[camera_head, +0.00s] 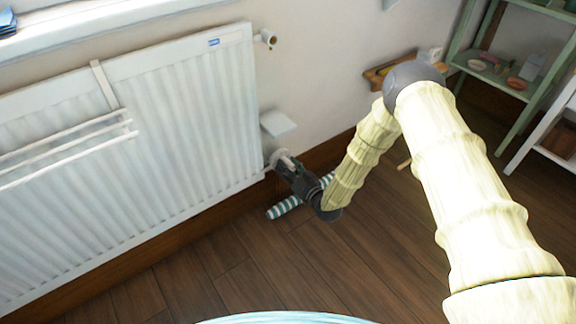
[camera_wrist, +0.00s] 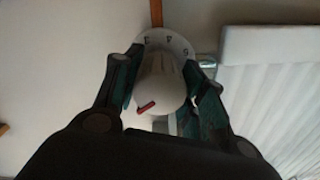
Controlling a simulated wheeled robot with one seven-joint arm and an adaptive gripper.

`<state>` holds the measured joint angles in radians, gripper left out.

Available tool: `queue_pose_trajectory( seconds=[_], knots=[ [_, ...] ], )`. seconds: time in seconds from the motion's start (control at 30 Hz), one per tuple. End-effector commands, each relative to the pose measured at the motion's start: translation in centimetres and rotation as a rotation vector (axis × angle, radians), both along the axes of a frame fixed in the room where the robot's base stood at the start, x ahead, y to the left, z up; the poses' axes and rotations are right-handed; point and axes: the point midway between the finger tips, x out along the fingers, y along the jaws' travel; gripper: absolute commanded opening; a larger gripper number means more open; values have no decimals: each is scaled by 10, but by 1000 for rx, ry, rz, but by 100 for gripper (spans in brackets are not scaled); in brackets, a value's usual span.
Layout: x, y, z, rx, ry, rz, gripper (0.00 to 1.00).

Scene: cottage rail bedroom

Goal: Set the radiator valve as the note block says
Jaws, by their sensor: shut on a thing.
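The radiator valve (camera_head: 277,158) is at the lower right end of the white radiator (camera_head: 190,110), low on the wall. In the wrist view its white knob (camera_wrist: 162,85) has a red mark on its near end, toward the lower left. Behind the knob is a pale dial (camera_wrist: 178,44) with figures that look like 3, 4 and 5. My gripper (camera_head: 284,162) is shut on the knob, with a finger on each side; it also shows in the wrist view (camera_wrist: 163,90). I cannot make out a note block for certain.
A small white ledge (camera_head: 277,124) juts from the wall just above the valve. A green shelf unit (camera_head: 505,80) stands at the right. Blue items (camera_head: 7,22) sit on the windowsill. The front floor is clear.

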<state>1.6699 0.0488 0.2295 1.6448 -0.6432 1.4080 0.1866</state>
Motion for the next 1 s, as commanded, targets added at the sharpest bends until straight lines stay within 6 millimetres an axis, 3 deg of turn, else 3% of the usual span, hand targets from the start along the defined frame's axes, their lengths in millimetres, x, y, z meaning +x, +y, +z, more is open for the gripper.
queue_pose_trajectory(
  seconds=[1.0],
  knots=[
    [0, -2, -1, 782, 567, -4, 17]
  ],
)
